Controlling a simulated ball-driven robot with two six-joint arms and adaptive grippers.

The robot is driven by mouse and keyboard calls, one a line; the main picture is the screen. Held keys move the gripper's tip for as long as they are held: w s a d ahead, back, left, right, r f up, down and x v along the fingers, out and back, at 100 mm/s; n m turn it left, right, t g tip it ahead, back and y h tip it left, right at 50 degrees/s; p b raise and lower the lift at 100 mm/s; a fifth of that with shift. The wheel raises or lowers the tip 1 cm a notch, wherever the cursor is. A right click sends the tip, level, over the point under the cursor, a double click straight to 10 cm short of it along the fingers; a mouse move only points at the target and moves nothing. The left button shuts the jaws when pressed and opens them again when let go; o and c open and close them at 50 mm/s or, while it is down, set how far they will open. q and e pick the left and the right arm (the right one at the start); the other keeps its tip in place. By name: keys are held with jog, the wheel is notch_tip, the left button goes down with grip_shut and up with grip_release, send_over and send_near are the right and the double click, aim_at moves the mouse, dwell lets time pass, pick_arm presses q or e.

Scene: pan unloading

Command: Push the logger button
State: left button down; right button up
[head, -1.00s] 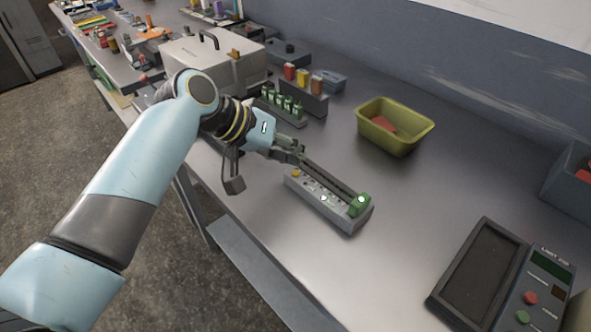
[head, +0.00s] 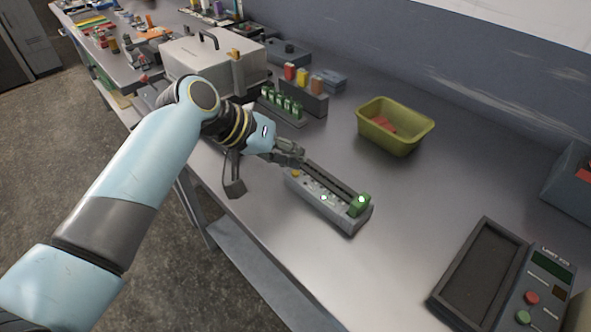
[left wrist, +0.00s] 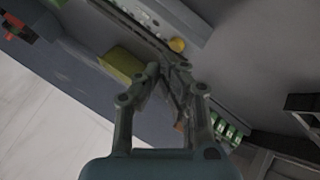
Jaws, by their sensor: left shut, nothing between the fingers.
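A long grey device (head: 340,212) lies on the bench, with a slotted rail, small lights and a green block (head: 360,204) at its near right end. A yellow round button (head: 295,174) sits at its far left end; it also shows in the left wrist view (left wrist: 177,45). No readable label tells whether this is the logger button. My left gripper (head: 299,157) is shut and empty, close above that end. In the left wrist view its fingertips (left wrist: 165,69) are just below the yellow button; I cannot tell whether they touch. My right gripper is out of view.
A control panel (head: 542,290) with red and green buttons stands at the lower right beside a dark tray (head: 478,268). A yellow-green bin (head: 412,140) stands behind the device. A rack of green vials (head: 283,108) and a metal box (head: 208,62) stand behind the gripper.

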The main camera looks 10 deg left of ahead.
aim_at(293, 172)
pick_arm(q)
jog(key=shift+f, duration=0.45)
dwell(0.6)
jog(key=shift+r+p, duration=0.9)
jog(key=shift+r, duration=0.05)
notch_tip(293, 172, up, 6)
jog(key=p, duration=0.6)
